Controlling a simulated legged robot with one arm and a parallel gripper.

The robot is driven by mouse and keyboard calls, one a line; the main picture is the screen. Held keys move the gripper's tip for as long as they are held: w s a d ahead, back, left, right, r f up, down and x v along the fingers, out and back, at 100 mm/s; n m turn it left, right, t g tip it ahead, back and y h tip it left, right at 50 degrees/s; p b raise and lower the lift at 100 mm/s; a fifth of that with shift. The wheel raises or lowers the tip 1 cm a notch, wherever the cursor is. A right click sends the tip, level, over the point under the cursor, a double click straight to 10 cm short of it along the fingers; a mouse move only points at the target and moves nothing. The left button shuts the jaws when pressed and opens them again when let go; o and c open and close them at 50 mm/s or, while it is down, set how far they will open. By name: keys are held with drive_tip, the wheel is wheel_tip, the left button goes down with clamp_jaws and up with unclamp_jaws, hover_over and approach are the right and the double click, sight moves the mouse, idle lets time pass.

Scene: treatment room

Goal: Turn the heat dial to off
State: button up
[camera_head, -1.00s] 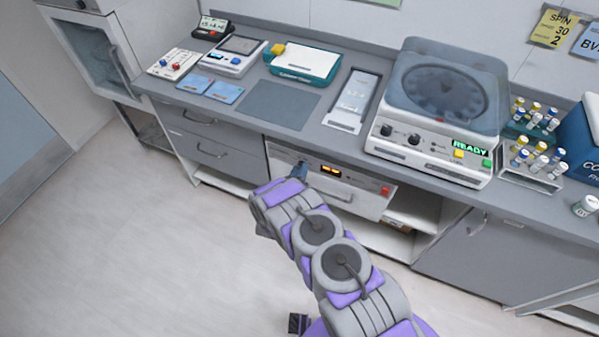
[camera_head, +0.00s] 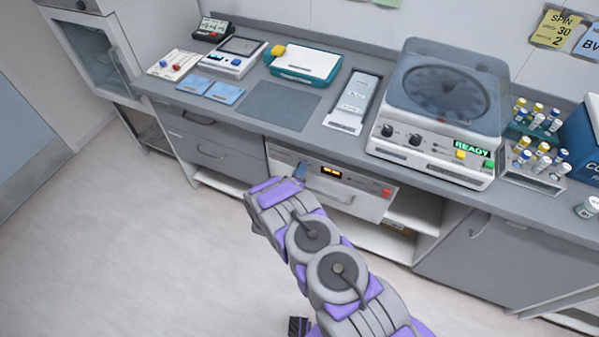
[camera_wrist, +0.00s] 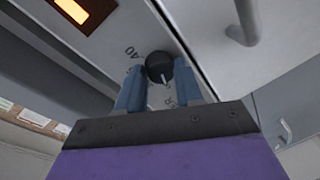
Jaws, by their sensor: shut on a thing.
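The heat dial (camera_wrist: 158,67) is a round black knob with a light pointer line, on the white front panel of the under-counter unit. Printed marks, including "40", stand around it in the wrist view. My gripper (camera_wrist: 162,88) has one blue finger on each side of the dial and is shut on it. The pointer line faces down toward my gripper's palm. The mark nearest the pointer is too small to read surely. In the head view my gripper (camera_head: 300,168) is at the left end of the unit's panel, and the dial is hidden there.
The unit (camera_head: 362,206) has a lit orange display (camera_head: 331,172), a handle and a red button (camera_head: 387,192). The counter above holds a centrifuge (camera_head: 445,105) reading READY, and a teal-and-white device (camera_head: 303,62). Open shelf space lies right of the unit. The floor at left is clear.

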drive_tip(key=shift+a, duration=0.2)
drive_tip(key=o, duration=1)
drive_tip(key=shift+w+a+f, duration=0.1)
drive_tip(key=shift+o, duration=0.2)
drive_tip(key=shift+s, duration=0.35)
drive_tip(key=p+v, duration=0.3)
drive_tip(key=v, duration=1.3)
drive_tip(key=shift+s+a, duration=0.15)
drive_tip(key=shift+s, duration=0.15)
